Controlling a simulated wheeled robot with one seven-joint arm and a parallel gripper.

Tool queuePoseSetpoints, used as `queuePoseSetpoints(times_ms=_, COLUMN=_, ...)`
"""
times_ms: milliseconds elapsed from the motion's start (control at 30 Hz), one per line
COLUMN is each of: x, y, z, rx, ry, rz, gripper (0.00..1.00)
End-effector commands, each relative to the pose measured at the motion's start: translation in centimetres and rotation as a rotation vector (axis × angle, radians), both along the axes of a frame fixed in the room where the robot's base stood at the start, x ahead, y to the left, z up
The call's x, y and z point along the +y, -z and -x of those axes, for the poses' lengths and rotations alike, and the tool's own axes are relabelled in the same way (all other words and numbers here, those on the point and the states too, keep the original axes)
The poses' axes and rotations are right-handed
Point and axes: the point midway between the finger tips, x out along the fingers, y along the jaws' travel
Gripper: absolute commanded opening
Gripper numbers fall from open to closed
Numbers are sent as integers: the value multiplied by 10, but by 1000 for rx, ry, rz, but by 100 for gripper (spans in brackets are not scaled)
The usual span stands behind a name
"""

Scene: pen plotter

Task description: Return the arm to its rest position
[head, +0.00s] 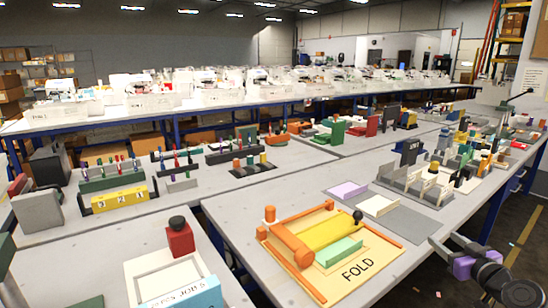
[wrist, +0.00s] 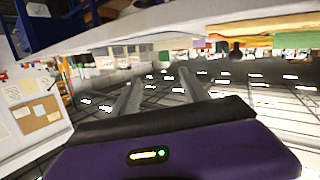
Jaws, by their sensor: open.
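My gripper (head: 444,243) shows at the lower right of the head view, with its purple body and dark wrist beside it. It is off the right edge of the front table, beyond the board marked FOLD (head: 350,281). In the wrist view my gripper (wrist: 161,77) has two grey fingers spread apart with nothing between them. The wrist picture is upside down, with ceiling lights low in it. No object is held. Most of the arm is out of view.
The FOLD board carries an orange frame and a yellow roller (head: 328,233). A grey tray (head: 412,187) with white dividers stands behind. A red block with a dark knob (head: 180,238) is at left.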

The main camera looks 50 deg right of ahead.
Motion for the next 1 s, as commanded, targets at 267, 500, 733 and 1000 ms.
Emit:
queuePoseSetpoints(times_ms=267, x=92, y=30, z=-64, rx=-142, ry=142, rz=-78, gripper=53)
queuePoseSetpoints(times_ms=500, x=208, y=25, z=-104, rx=-220, ry=91, rz=-73, gripper=53)
queuePoseSetpoints(times_ms=733, x=328, y=0, z=-119, rx=-255, ry=-80, rz=-64, gripper=53)
queuePoseSetpoints(times_ms=1000, x=461, y=-39, z=-102, rx=-218, ry=-391, rz=-77, gripper=53)
